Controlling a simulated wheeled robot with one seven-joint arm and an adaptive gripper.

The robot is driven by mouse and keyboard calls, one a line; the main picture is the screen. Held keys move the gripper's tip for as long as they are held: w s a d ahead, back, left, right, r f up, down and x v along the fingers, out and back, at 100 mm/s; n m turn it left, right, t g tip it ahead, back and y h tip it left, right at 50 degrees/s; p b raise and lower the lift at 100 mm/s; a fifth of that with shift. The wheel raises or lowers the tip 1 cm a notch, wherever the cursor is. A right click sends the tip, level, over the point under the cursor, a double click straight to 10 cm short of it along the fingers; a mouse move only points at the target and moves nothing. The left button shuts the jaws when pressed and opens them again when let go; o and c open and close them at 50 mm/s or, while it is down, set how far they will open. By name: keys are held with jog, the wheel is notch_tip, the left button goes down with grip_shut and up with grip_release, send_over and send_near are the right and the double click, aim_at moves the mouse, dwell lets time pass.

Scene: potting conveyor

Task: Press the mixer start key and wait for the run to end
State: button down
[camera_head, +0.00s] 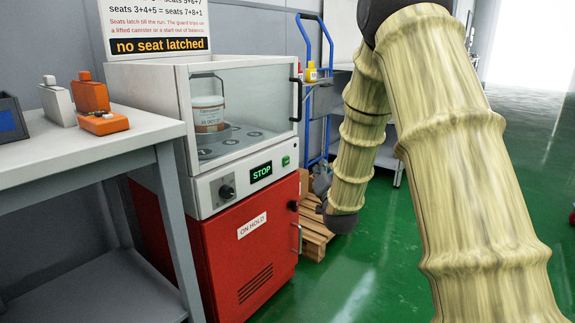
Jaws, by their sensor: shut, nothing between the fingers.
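The mixer (205,190) is a grey cabinet on a red base, left of centre. Its dark display (261,172) reads STOP in green. A small green key (286,160) sits right of the display, and a black knob (227,191) sits left of it. The clear guard (240,95) appears closed. Behind it, a white canister (208,114) with a brown label stands on the seat plate. My gripper (321,182) shows small and dark beside my sleeved forearm, right of the mixer and apart from the key. It is shut and empty, and partly hidden.
A sign (160,45) above the mixer reads "no seat latched". The red base bears an "ON HOLD" label (252,225). A bench (105,145) with orange and white items stands left. A blue trolley (328,80) and wooden pallet (315,235) are behind. Green floor is clear at front centre.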

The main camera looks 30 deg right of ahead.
aim_at(286, 161)
jog(key=shift+w+a, duration=0.1)
jog(key=w+a, duration=0.3)
jog(key=w, duration=0.5)
jog(key=shift+a+b, duration=0.15)
jog(key=shift+b, duration=0.2)
dwell(1.4)
jog(key=shift+w+a, duration=0.15)
jog(key=shift+w, duration=0.2)
